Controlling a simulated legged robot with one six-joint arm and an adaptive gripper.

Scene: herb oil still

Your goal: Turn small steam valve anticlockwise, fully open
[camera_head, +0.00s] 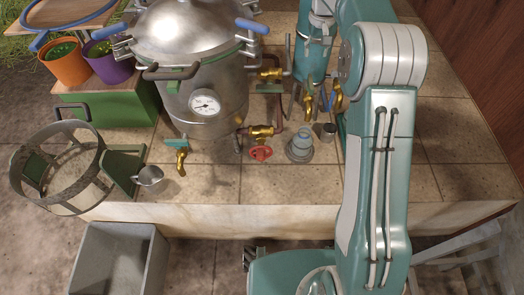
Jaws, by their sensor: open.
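A brass valve (258,132) with a small red handwheel (261,153) sits low on the pipe at the front right of the steel still (200,75). I take it for the small steam valve. How far it is turned cannot be told. A second brass valve (270,73) with a green handle (268,89) is higher on the same side. A brass tap (181,160) with a teal lever is at the still's front left. My teal arm fills the right of the view.
A teal cylinder (313,55) with brass taps stands behind. A stepped grey-teal piece (300,148) and small metal cup (327,131) stand right of the handwheel. A metal mug (149,176) and mesh basket (58,168) are left. A grey bin (119,260) stands in front.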

